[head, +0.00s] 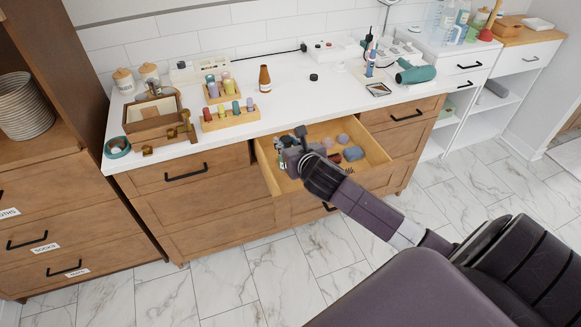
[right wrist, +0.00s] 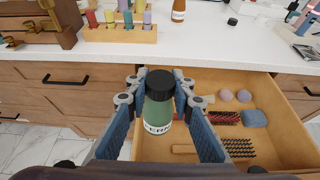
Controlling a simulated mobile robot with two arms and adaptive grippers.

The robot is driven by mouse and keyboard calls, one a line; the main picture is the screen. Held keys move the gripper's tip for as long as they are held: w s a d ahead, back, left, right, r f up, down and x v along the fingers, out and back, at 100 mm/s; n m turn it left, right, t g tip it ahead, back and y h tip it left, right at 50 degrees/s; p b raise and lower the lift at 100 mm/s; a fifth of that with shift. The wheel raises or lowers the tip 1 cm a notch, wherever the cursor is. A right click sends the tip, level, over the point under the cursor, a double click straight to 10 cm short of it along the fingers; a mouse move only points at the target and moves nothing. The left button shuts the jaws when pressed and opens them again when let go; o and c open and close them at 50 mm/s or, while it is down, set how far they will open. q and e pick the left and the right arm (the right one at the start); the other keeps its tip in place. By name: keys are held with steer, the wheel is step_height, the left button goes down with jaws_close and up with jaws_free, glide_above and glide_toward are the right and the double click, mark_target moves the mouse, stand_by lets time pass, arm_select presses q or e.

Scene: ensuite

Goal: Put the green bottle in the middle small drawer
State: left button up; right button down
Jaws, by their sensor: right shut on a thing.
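The green bottle (right wrist: 158,111) has a black cap and a pale label with dark letters. It stands upright between the fingers of my right gripper (right wrist: 159,108), which is shut on it. In the head view my right gripper (head: 298,153) is over the left part of the middle small drawer (head: 376,152), and the bottle is mostly hidden there. The drawer is pulled open and also shows in the right wrist view (right wrist: 277,105). Whether the bottle touches the drawer floor cannot be told. My left gripper is not in view.
The drawer holds pinkish round things (right wrist: 225,95), a blue block (right wrist: 254,118) and bristly brushes (right wrist: 238,148). On the white counter (head: 290,95) behind stand a brown bottle (head: 265,78), block stands (head: 230,117) and a teal hair dryer (head: 416,73).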

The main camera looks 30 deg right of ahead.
step_height(320, 180, down, 8)
steer(key=shift+a+r, duration=0.15)
steer(key=shift+r, duration=0.05)
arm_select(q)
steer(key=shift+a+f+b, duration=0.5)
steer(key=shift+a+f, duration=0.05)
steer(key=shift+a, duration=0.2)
arm_select(e)
step_height(320, 180, down, 4)
steer(key=shift+f, duration=0.15)
arm_select(q)
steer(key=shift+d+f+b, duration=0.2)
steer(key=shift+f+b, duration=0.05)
steer(key=shift+b, duration=0.05)
arm_select(e)
steer(key=shift+f, duration=0.55)
steer(key=c, duration=1.7)
jaws_free()
